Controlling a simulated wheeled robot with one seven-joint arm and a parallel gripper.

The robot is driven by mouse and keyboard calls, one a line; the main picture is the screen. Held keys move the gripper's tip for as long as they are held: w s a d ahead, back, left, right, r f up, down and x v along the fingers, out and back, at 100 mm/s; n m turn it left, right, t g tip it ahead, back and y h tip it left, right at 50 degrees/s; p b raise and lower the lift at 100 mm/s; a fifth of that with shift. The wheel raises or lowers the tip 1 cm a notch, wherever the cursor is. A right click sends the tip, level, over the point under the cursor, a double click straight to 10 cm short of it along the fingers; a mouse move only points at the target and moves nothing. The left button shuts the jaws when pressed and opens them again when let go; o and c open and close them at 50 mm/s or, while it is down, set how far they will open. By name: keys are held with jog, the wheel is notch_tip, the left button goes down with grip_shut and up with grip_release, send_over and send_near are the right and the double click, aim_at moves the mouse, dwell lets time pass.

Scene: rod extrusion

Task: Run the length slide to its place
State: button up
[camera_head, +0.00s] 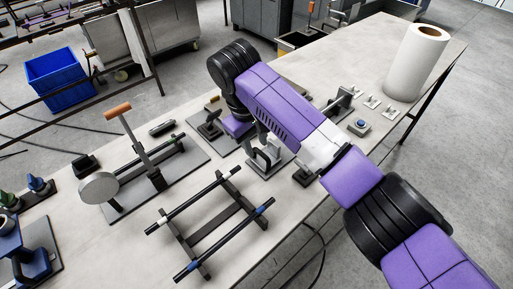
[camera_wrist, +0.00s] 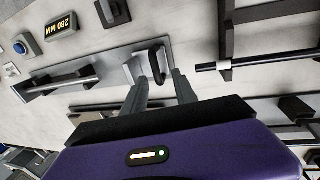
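The length slide appears to be the pale block (camera_wrist: 133,70) with a black loop handle (camera_wrist: 154,52) on the grey baseplate (camera_wrist: 90,69) in the wrist view. My gripper (camera_wrist: 160,76) is open, with one grey finger on each side of the handle's near end. I cannot tell whether either finger touches it. A bar (camera_wrist: 62,86) runs along the plate to the left of the slide. A display reading 280 MM (camera_wrist: 62,29) is beyond the plate. In the head view, my gripper (camera_head: 263,155) is low over this fixture, and my arm hides part of it.
A dark rack (camera_head: 213,224) with rods lies in front of the fixture. A lever device with an orange handle (camera_head: 118,111) stands to the left. A blue button box (camera_head: 359,126) and a white roll (camera_head: 416,62) are at the right.

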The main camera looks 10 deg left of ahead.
jog(key=shift+s+a+r+b, duration=0.1)
jog(key=shift+s+r, duration=0.05)
jog(key=shift+r, duration=0.7)
jog(key=shift+s+a+r+b, duration=0.1)
jog(key=shift+r+b, duration=0.05)
jog(key=shift+r, duration=0.7)
jog(key=shift+s+a+r+b, duration=0.1)
jog(key=shift+s+r, duration=0.05)
jog(key=shift+r, duration=0.7)
